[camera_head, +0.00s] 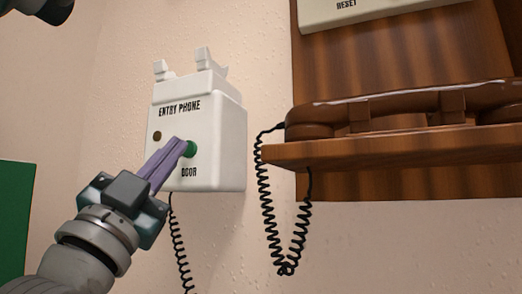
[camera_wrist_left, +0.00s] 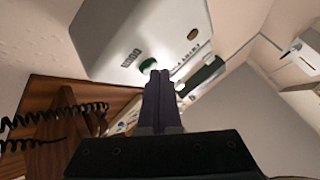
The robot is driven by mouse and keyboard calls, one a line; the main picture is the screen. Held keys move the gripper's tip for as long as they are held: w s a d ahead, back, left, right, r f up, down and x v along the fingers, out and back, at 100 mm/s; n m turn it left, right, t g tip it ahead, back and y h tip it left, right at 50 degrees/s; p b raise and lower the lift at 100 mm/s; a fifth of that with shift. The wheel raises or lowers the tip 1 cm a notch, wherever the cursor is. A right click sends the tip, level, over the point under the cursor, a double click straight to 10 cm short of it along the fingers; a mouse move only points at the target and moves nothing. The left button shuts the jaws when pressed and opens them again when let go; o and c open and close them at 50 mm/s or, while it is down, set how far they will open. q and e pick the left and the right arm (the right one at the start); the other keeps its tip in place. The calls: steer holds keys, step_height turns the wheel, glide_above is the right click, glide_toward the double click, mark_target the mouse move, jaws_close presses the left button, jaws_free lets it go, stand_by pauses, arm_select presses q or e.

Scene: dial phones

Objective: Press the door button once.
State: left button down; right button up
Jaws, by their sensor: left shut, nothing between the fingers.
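The white entry phone box (camera_head: 222,140) hangs on the wall in the head view, with empty hook prongs on top. Its green door button (camera_head: 191,149) sits above the word DOOR. My left gripper (camera_head: 180,145) is shut and empty, its purple fingertips right at the button's left side; I cannot tell whether they touch it. In the left wrist view the shut fingers (camera_wrist_left: 159,78) point at the green button (camera_wrist_left: 148,65), which they partly cover, on the box (camera_wrist_left: 125,30). My right gripper is not seen.
A wooden panel (camera_head: 400,60) with a shelf (camera_head: 400,147) stands right of the box. A brown handset (camera_head: 400,108) lies there, its black coiled cord (camera_head: 265,200) hanging below. Another cord (camera_head: 177,235) hangs under the box. A green panel (camera_head: 15,220) is at far left.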

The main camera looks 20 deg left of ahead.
arm_select(q)
steer(key=shift+w, duration=0.15)
stand_by(0.4)
steer(key=shift+s+p, duration=0.45)
steer(key=shift+s, duration=0.35)
steer(key=s, duration=0.1)
steer(key=s+p, duration=0.1)
steer(key=s, duration=0.3)
steer(key=shift+a+p, duration=0.25)
steer(key=shift+p, duration=0.15)
